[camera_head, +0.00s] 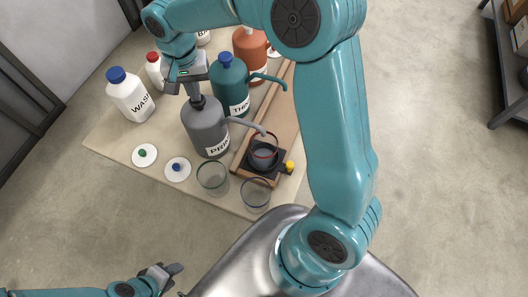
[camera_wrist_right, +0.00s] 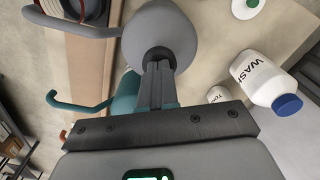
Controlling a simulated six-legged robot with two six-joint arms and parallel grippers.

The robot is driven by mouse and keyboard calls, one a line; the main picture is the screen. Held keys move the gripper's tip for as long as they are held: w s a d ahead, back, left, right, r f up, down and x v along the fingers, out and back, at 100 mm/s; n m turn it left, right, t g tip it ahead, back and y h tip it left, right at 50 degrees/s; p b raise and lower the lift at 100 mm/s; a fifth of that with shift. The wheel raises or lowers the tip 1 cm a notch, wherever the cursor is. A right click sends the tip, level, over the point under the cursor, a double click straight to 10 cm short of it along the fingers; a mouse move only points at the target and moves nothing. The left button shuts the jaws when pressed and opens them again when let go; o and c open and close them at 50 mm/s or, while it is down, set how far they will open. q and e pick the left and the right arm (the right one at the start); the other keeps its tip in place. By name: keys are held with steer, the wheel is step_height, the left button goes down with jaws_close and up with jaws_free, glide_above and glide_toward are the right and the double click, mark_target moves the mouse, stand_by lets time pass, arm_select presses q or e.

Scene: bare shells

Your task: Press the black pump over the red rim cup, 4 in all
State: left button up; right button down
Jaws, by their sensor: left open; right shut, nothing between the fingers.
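The grey bottle (camera_head: 206,127) with the black pump (camera_head: 198,102) stands on the table, its grey spout reaching right over the red rim cup (camera_head: 263,154). That cup sits on a small black stand. My right gripper (camera_head: 194,92) is shut and empty, right at the top of the pump; I cannot tell whether it touches. In the right wrist view the shut fingers (camera_wrist_right: 158,70) point at the grey bottle (camera_wrist_right: 165,33) and hide part of its pump. My left gripper (camera_head: 166,271) is open and empty at the lower left, away from the table.
A teal bottle (camera_head: 228,88) and an orange bottle (camera_head: 250,46) with pumps stand behind the grey one. A white wash bottle (camera_head: 130,97) stands left. A green rim cup (camera_head: 213,176) and a blue rim cup (camera_head: 256,192) stand near the front edge, with two white discs (camera_head: 145,155) left of them.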

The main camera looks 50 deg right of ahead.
steer(key=shift+s+f+b, duration=0.1)
steer(key=shift+f+b, duration=0.35)
steer(key=shift+f, duration=0.35)
steer(key=shift+r, duration=0.25)
steer(key=shift+r+p, duration=1.35)
steer(key=shift+r, duration=0.2)
steer(key=shift+f, duration=0.2)
steer(key=shift+f+b, duration=1.35)
steer(key=shift+f, duration=0.15)
steer(key=shift+r, duration=0.1)
steer(key=shift+r+p, duration=1.25)
steer(key=shift+r, duration=0.35)
